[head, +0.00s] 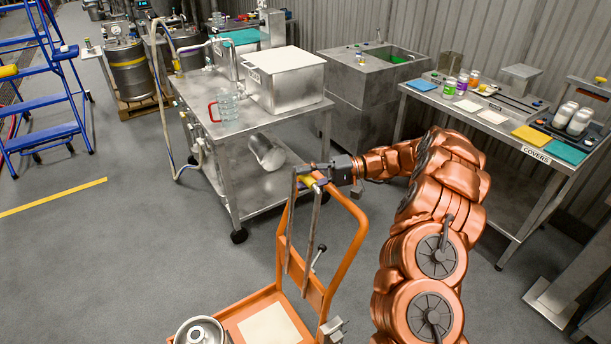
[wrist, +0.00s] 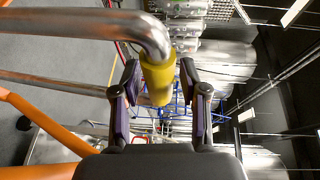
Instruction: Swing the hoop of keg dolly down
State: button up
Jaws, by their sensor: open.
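The keg dolly (head: 346,264) is orange and stands at the bottom middle of the head view. Its grey metal hoop (head: 313,237) stands up, with two long bars and a yellow sleeve at the top. My gripper (head: 312,180) is at the top of the hoop, reaching in from the right. In the wrist view the yellow sleeve (wrist: 158,80) lies between the two open fingers, with a visible gap at the right finger. My gripper (wrist: 160,88) is not closed on it. Contact at the left finger is hard to tell.
A steel keg (head: 202,331) is at the dolly's lower left. A steel cart (head: 236,130) with a box and a jug stands behind the dolly. The covers table (head: 500,118) is at the right. Open floor (head: 120,245) lies to the left, before blue steps (head: 45,100).

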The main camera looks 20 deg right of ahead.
jog(key=shift+c, duration=0.4)
grip_shut()
